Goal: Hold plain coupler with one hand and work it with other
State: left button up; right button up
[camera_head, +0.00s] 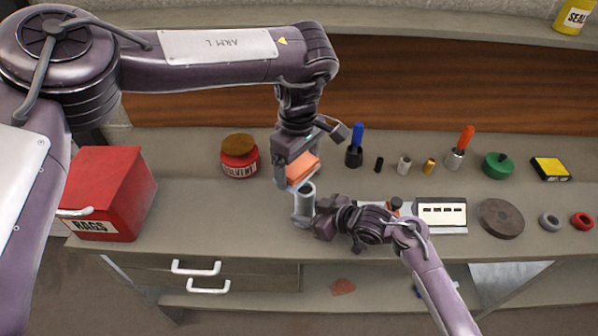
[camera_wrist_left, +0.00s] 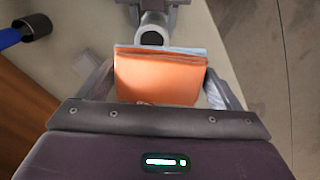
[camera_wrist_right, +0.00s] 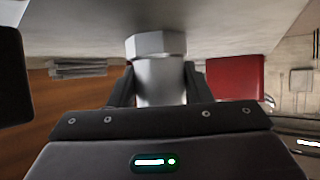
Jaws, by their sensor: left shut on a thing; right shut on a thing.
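The plain coupler (camera_head: 304,208) is a grey metal cylinder with an open upper end, near the front of the counter. My right gripper (camera_head: 318,222) is shut on it from the right side. In the right wrist view the coupler (camera_wrist_right: 158,78) shows a hexagonal collar and lies between both fingers. My left gripper (camera_head: 297,168) is shut on an orange pad (camera_head: 303,169) with a pale blue-grey edge. The pad (camera_wrist_left: 158,78) is just above the coupler's mouth (camera_wrist_left: 152,37). I cannot tell whether they touch.
A red rags box (camera_head: 108,190) and a solvent jar (camera_head: 239,160) stand at left. Drawer handles project below.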

pick_arm(q)
jog(key=shift+r, duration=1.6)
pick_arm(e)
jog(key=shift+s+d+f, duration=0.1)
jog(key=shift+s+f, duration=0.1)
jog(key=shift+f, duration=0.25)
jog(key=o, duration=0.8)
jog(key=shift+c, duration=0.2)
pick_arm(q)
jog(key=shift+w+f, duration=0.1)
pick_arm(e)
jog(key=shift+o, duration=1)
jog(key=shift+w, duration=0.15)
pick_arm(q)
jog(key=shift+w, duration=0.1)
pick_arm(e)
jog(key=shift+w+r, duration=0.1)
jog(key=shift+w, duration=0.05)
jog(key=shift+r, duration=0.1)
jog(key=v, duration=1.1)
jog(key=shift+d+r, duration=0.25)
jog(key=shift+f, duration=0.1)
